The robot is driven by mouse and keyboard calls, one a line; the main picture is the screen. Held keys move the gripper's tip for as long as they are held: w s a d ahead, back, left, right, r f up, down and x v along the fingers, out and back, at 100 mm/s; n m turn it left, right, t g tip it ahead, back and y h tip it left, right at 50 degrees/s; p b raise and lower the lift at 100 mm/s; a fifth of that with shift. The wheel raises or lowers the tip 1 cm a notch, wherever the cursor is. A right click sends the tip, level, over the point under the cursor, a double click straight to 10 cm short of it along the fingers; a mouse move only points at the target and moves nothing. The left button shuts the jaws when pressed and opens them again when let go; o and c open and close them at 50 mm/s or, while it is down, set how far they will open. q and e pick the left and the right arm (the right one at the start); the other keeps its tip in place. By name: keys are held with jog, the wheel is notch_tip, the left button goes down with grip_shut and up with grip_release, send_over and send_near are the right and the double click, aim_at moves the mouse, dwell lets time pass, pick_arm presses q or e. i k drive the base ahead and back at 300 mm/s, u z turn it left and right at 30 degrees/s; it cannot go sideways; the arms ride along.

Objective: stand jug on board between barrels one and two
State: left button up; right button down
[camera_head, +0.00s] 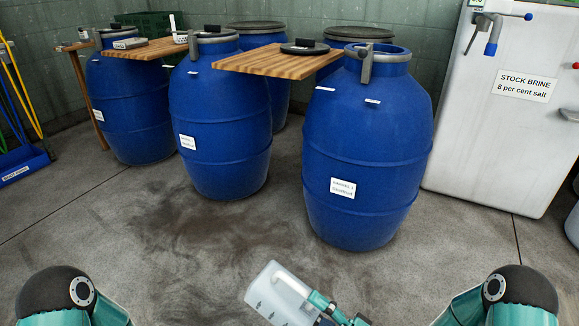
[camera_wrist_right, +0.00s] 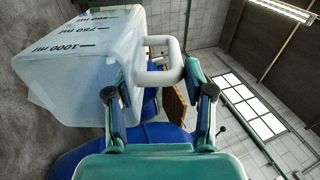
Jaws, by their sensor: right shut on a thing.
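A translucent white jug (camera_head: 272,298) with volume marks is at the bottom middle of the head view, tilted, in front of the barrels. It also fills the upper left of the right wrist view (camera_wrist_right: 75,70). My right gripper (camera_head: 322,306) is shut on the jug's handle (camera_wrist_right: 160,55). Barrel one (camera_head: 365,150) is the blue barrel at right, with a label reading barrel 1. The blue barrel to its left (camera_head: 220,125) appears to be barrel two. A wooden board (camera_head: 255,62) spans between them. My left gripper is out of view.
A round black lid (camera_head: 304,47) lies on the board's right part. Another board (camera_head: 145,49) bridges the middle and left barrels (camera_head: 130,105). A white stock brine tank (camera_head: 505,120) stands at right. The floor before the barrels is clear.

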aim_at(256, 62)
jog(key=u, duration=0.55)
jog(key=i, duration=1.9)
jog(key=z, duration=0.35)
